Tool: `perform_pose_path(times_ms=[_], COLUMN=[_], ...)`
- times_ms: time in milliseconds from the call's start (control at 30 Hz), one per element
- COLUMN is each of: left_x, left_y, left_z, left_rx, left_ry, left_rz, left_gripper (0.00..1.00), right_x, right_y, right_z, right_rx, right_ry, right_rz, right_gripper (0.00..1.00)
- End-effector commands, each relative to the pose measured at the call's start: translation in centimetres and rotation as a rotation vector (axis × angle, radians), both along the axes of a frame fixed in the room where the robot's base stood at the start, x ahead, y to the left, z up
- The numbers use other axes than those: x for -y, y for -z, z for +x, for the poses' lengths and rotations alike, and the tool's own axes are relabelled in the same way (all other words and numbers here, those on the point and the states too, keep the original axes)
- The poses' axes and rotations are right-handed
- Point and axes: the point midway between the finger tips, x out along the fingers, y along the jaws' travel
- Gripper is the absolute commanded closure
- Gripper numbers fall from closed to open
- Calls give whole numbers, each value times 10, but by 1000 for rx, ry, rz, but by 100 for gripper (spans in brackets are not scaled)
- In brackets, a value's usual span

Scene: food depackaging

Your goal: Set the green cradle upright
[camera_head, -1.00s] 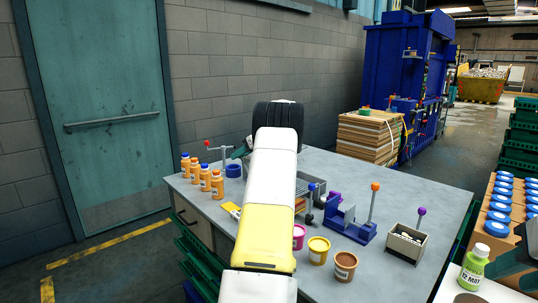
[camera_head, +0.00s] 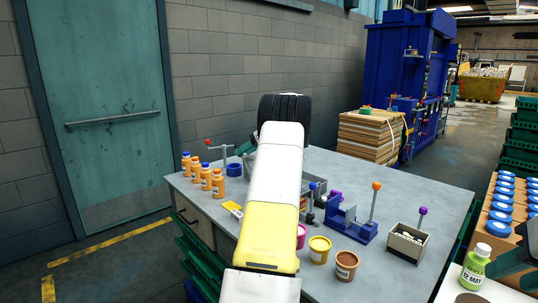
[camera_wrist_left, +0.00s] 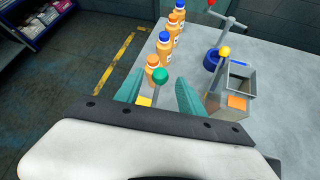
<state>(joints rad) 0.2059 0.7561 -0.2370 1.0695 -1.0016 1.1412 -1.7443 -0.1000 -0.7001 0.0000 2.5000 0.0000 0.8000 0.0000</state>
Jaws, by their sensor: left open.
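In the left wrist view, a round green knob (camera_wrist_left: 160,75) on a thin pale rod shows between the fingers of my left gripper (camera_wrist_left: 161,84). It seems to belong to the green cradle; the cradle's body is hidden below by my wrist. I cannot tell whether it is upright or tilted. My left gripper is open, a teal finger on each side of the rod, with no clear contact. In the head view my own arm hides the cradle and most of this gripper; only a teal finger part (camera_head: 246,147) shows. A dark shape, seemingly my right gripper (camera_head: 508,262), is at the right edge.
Orange bottles (camera_head: 205,176) stand at the table's left. A blue ring (camera_wrist_left: 212,60) and a grey box (camera_wrist_left: 238,80) lie right of the left gripper. A blue cradle (camera_head: 352,226), tubs (camera_head: 345,266) and a purple-knobbed box (camera_head: 408,242) stand right of my arm.

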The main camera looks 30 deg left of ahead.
Motion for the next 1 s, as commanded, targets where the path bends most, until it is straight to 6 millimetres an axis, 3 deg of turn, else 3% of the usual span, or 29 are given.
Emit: perform_pose_path(times_ms=[233, 833, 1000], left_x=[27, 31, 50], left_y=[-19, -22, -33], left_z=[1, 0, -11], left_rx=[-1, 4, 113], left_ry=[-1, -4, -46], left_rz=[-1, -4, -70], left_gripper=[54, 54, 54], right_x=[0, 0, 0], right_y=[0, 0, 0], right_z=[0, 0, 0], right_rx=[0, 0, 0], right_ry=[0, 0, 0], right_rz=[0, 0, 0], right_gripper=[64, 64, 64])
